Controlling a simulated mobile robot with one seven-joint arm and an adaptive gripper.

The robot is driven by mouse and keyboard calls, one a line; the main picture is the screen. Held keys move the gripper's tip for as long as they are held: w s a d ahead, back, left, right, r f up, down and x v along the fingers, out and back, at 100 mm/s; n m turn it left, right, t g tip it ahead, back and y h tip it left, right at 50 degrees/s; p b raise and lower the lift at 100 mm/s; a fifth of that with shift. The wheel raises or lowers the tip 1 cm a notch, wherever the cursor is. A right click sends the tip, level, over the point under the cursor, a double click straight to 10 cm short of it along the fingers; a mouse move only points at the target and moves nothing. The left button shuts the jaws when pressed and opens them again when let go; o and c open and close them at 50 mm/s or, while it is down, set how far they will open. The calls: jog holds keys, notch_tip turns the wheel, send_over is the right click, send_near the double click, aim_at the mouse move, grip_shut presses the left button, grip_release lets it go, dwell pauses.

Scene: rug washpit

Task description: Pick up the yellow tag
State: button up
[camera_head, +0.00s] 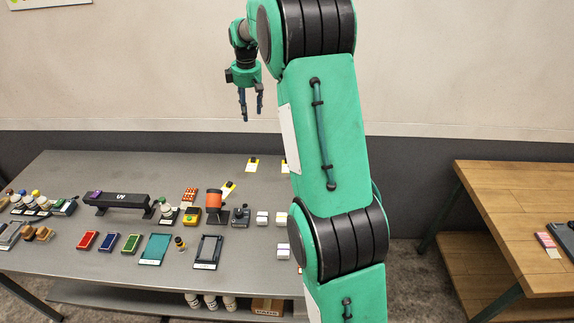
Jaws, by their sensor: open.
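Several small yellow-and-white tag-like pieces with dark tops lie on the grey table (120,255). One yellow tag (252,166) is near the back edge. A second yellow tag (229,188) lies tilted, close to an orange-and-black device. A third (285,167) is partly hidden behind my arm. I cannot tell which one the task names. My gripper (252,115) is open and empty, pointing down with its fingers apart. It is in the air high above the back of the table, away from all the tags.
The orange-and-black device (214,203), a black UV lamp bar (118,201), red (87,240), blue and green trays, and a teal panel (155,248) crowd the table. A wooden table (500,200) stands at the right. The back strip of the grey table is mostly clear.

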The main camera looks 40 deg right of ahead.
jog(key=w+d+f+n, duration=0.1)
jog(key=w+d+f, duration=0.1)
jog(key=d+f, duration=0.9)
jog(key=w+d+f+n+g+p, duration=0.1)
jog(key=d+f+n, duration=0.1)
jog(key=d+f, duration=0.9)
notch_tip(320, 180, down, 3)
jog(key=shift+w+d+g+y, duration=0.3)
jog(key=shift+w+d+y, duration=0.05)
jog(key=shift+d+y, duration=0.05)
jog(key=shift+f, duration=4.3)
jog(key=shift+f, duration=0.1)
jog(key=shift+f, duration=2.5)
